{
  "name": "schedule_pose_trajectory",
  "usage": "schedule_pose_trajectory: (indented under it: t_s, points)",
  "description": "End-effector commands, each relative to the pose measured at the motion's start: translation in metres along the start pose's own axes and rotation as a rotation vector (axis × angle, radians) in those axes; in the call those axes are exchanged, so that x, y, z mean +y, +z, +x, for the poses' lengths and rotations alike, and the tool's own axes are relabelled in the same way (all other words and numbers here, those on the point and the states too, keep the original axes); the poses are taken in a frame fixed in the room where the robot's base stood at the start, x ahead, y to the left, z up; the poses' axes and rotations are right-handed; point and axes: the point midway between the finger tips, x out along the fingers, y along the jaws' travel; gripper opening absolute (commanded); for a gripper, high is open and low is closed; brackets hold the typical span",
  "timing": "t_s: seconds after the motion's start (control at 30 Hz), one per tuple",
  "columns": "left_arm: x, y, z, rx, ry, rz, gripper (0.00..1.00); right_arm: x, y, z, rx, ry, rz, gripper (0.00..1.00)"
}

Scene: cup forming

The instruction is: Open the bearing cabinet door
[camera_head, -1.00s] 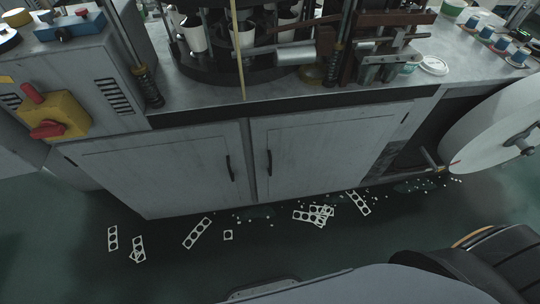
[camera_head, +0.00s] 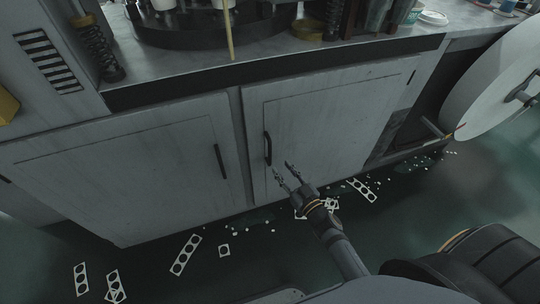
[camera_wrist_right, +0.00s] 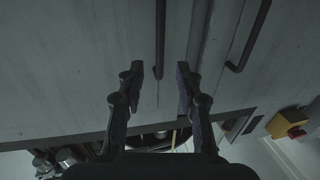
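The bearing cabinet has two grey doors under the worktop, both shut. The right door (camera_head: 330,120) has a dark vertical handle (camera_head: 267,148) near its left edge. The left door (camera_head: 120,170) has a similar handle (camera_head: 220,161) near its right edge. My right gripper (camera_head: 284,172) is open and empty, in front of the lower left part of the right door, just right of and below its handle. In the right wrist view, the fingers (camera_wrist_right: 160,82) are spread apart, with a handle (camera_wrist_right: 160,40) running up ahead between them and the other handle (camera_wrist_right: 250,38) to the right. My left gripper is not in view.
Punched white strips (camera_head: 185,254) and small scraps lie on the dark green floor. A large white reel (camera_head: 490,85) stands at the right. The worktop (camera_head: 280,42) carries machinery above the doors.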

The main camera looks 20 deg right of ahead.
Motion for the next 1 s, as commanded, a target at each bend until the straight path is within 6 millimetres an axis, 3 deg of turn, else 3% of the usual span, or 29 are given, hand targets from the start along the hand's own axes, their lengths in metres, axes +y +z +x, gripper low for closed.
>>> schedule_pose_trajectory:
  t_s: [0.2, 0.43, 0.8, 1.0]
  points:
    - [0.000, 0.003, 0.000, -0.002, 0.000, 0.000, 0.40, 0.000, -0.002, 0.048, 0.003, 0.002, 0.001, 0.35]
    - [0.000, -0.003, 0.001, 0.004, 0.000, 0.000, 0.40, 0.001, 0.001, 0.085, 0.000, 0.002, 0.000, 0.35]
    - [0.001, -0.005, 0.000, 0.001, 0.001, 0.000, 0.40, 0.001, 0.001, 0.093, -0.002, 0.002, 0.001, 0.35]
    - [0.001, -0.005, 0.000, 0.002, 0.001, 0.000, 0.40, 0.001, 0.001, 0.093, -0.002, 0.002, 0.001, 0.09]
